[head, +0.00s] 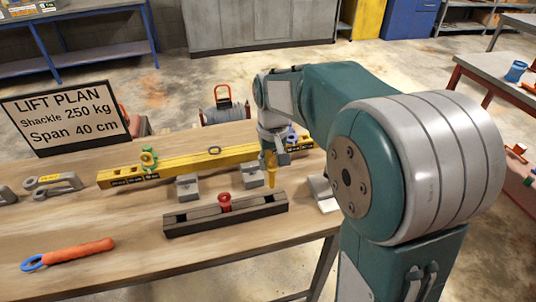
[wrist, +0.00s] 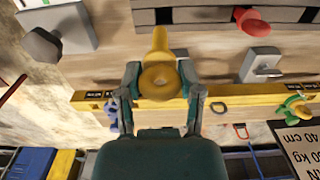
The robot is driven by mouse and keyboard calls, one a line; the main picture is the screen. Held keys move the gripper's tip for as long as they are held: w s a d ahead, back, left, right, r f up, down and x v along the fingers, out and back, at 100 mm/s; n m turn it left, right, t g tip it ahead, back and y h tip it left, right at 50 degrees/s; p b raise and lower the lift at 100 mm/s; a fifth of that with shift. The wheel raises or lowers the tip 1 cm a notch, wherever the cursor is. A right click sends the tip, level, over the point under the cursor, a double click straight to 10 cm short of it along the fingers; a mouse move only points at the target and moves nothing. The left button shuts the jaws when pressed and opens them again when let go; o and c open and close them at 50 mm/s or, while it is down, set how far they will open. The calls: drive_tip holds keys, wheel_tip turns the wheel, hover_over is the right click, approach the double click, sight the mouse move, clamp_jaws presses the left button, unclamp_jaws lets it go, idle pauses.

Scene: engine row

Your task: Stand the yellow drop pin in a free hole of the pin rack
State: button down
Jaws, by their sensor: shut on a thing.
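The yellow drop pin (head: 271,172) is held roughly upright in my gripper (head: 273,150), its lower end pointing down. The pin rack (head: 210,221) is a long dark bar on the bench. A red pin (head: 225,202) stands near its middle, and an open hole shows on either side of it. In the head view the yellow pin's lower end is just behind the rack's right end. In the wrist view, the rack (wrist: 205,17) is beyond that end.
A yellow beam (head: 185,163) lies behind the rack with a green shackle (head: 149,158) on it. Grey blocks (head: 187,187) stand between beam and rack. An orange-handled tool (head: 75,252) lies front left. A lift plan sign (head: 66,117) stands at the back left.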

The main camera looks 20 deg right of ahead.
drive_tip(key=shift+f, duration=0.6)
drive_tip(key=shift+a+f, duration=0.2)
drive_tip(key=shift+a, duration=0.45)
drive_tip(key=shift+d, duration=0.45)
drive_tip(key=shift+a, duration=0.5)
drive_tip(key=shift+d, duration=0.35)
drive_tip(key=shift+f, duration=3.8)
drive_tip(key=shift+c, duration=0.8)
unclamp_jaws()
